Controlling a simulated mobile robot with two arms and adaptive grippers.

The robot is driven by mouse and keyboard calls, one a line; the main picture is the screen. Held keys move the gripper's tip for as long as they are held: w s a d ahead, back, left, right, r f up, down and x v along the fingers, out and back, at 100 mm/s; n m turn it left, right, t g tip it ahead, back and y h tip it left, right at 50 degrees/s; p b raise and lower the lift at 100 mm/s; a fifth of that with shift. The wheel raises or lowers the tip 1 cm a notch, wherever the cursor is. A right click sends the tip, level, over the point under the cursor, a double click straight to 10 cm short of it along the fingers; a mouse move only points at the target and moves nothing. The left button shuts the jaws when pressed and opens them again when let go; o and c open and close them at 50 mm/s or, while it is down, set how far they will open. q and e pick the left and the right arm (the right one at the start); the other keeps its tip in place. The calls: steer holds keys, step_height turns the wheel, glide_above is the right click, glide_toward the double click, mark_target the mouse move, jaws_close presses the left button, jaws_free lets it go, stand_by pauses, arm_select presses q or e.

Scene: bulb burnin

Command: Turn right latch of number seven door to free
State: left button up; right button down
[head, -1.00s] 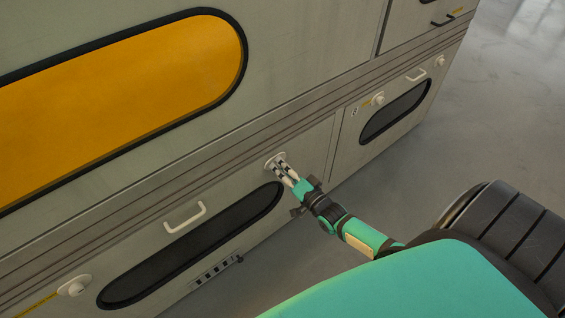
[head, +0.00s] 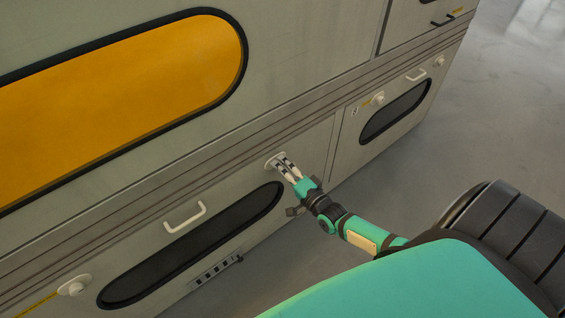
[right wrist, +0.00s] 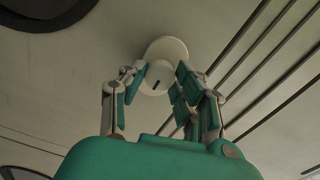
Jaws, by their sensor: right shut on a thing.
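The right latch (head: 273,162) is a cream round knob on an oval plate, at the upper right of the lower door (head: 225,215) with a dark oval window. My right gripper (head: 283,166) is shut on this latch, with a finger on either side. The right wrist view shows the latch knob (right wrist: 157,77) with a dark slot mark, between the fingertips of the right gripper (right wrist: 160,82). The door's left latch (head: 75,286) is at the lower left. I cannot read a door number. My left gripper is not in view.
A cream handle (head: 185,217) sticks out from the door between the latches. A neighbouring door (head: 350,150) with its own latches and handle is to the right. A large yellow window (head: 130,90) is above. Grey floor (head: 500,130) lies open at right.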

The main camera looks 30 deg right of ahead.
steer(key=c, duration=1)
jaws_free()
steer(key=shift+o, duration=0.2)
steer(key=shift+s, duration=0.1)
steer(key=s+d, duration=0.1)
steer(key=s, duration=1)
steer(key=shift+s, duration=0.4)
